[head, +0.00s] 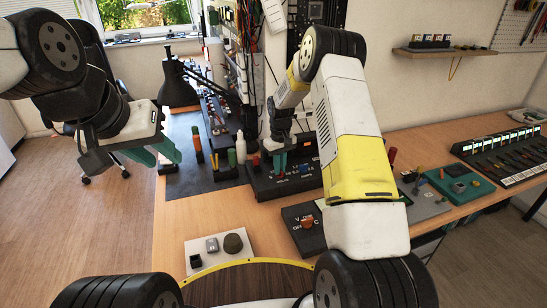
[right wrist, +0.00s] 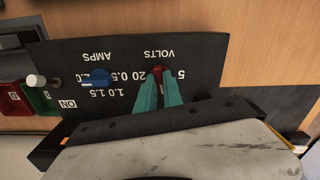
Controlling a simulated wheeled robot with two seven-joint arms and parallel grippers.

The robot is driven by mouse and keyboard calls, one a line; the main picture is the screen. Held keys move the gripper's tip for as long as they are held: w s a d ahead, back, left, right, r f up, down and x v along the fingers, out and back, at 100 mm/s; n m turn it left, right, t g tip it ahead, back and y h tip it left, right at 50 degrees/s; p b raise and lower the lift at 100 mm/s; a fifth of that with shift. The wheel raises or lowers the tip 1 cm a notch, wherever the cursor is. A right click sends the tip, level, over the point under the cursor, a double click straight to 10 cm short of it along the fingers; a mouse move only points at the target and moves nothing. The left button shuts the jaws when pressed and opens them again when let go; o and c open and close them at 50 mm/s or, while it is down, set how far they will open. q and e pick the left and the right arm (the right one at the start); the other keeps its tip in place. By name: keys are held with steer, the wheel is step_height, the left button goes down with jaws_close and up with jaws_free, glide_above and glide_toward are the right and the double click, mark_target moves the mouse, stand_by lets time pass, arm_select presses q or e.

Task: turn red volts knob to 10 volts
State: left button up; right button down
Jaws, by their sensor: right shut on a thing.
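The black power supply panel (right wrist: 60,60) fills the middle of the right wrist view, its lettering upside down. The red volts knob (right wrist: 158,71) sits below the VOLTS label, with a "5" just right of it. My right gripper (right wrist: 158,84) is shut on the red knob, its teal fingers on either side covering most of it and nearby markings. I cannot read where the knob points. In the head view the right gripper (head: 279,165) reaches down to the panel (head: 268,187) and the knob is hidden. My left gripper (head: 160,153) is open and empty, in the air left of the table.
A blue amps knob (right wrist: 98,77) is beside the red one. A black box with an orange knob (head: 307,222) is nearer me. A black lamp (head: 177,85) stands behind the left gripper.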

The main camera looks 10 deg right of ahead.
steer(key=shift+n, duration=1.7)
steer(key=c, duration=1.5)
jaws_free()
steer(key=shift+r, duration=3.95)
steer(key=shift+r, duration=0.1)
